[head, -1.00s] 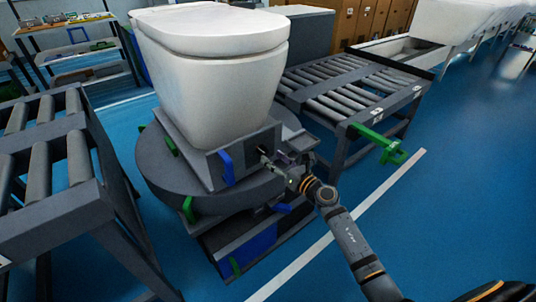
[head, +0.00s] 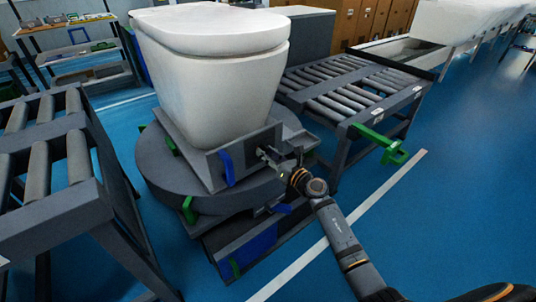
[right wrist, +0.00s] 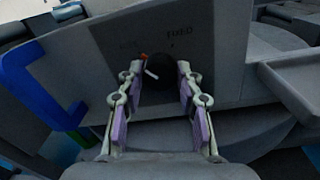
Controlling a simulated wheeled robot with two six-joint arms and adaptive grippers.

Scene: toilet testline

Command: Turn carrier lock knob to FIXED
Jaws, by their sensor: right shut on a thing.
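The dark round lock knob (right wrist: 159,88) sits on the grey carrier plate (right wrist: 225,45), with a small white and orange mark at its upper left. Lettering stands above it; the right word (right wrist: 178,31) seems to read FIXED, and the left one is too faint to read. My right gripper (right wrist: 158,76) is shut on the knob, one finger on each side. In the head view my right gripper (head: 266,154) meets the carrier's front plate and hides the knob. My left gripper is not in view.
A white toilet (head: 215,80) stands on the carrier, above a round grey turntable (head: 160,172). A blue handle (head: 226,168) is left of the knob. Roller conveyors stand at left (head: 80,155) and right (head: 345,92); a green bracket (head: 378,142) juts from the right one.

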